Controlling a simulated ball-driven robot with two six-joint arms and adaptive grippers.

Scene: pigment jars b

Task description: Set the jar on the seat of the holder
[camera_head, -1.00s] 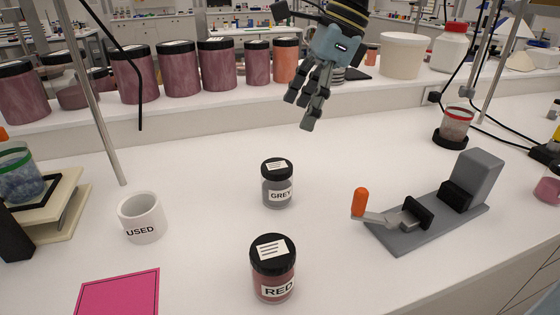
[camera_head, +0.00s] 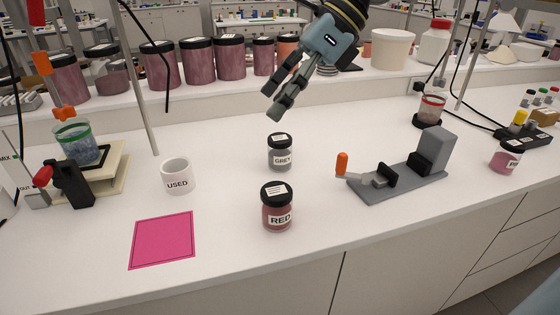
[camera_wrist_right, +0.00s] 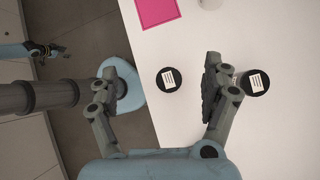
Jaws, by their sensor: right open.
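A jar labelled RED (camera_head: 278,211) with a black lid stands upright on the white bench. A jar labelled GREY (camera_head: 280,155), also black-lidded, stands behind it. The grey holder (camera_head: 400,186) has an orange-tipped handle, two black pads and a tall end block; nothing stands between its pads. My right gripper (camera_head: 279,100) is open and empty, in the air above the bench. In the right wrist view, one black lid (camera_wrist_right: 169,80) shows between its fingers, well below; another lid (camera_wrist_right: 256,82) lies beyond the right finger. My left gripper (camera_wrist_right: 52,50) shows small there, its jaws unclear.
A white USED cup (camera_head: 178,178) and a pink sheet (camera_head: 162,240) lie left of the jars. A scale (camera_head: 112,175) carrying a beaker is further left. A pink jar (camera_head: 506,157) stands right of the holder. Bench between jars and holder is clear.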

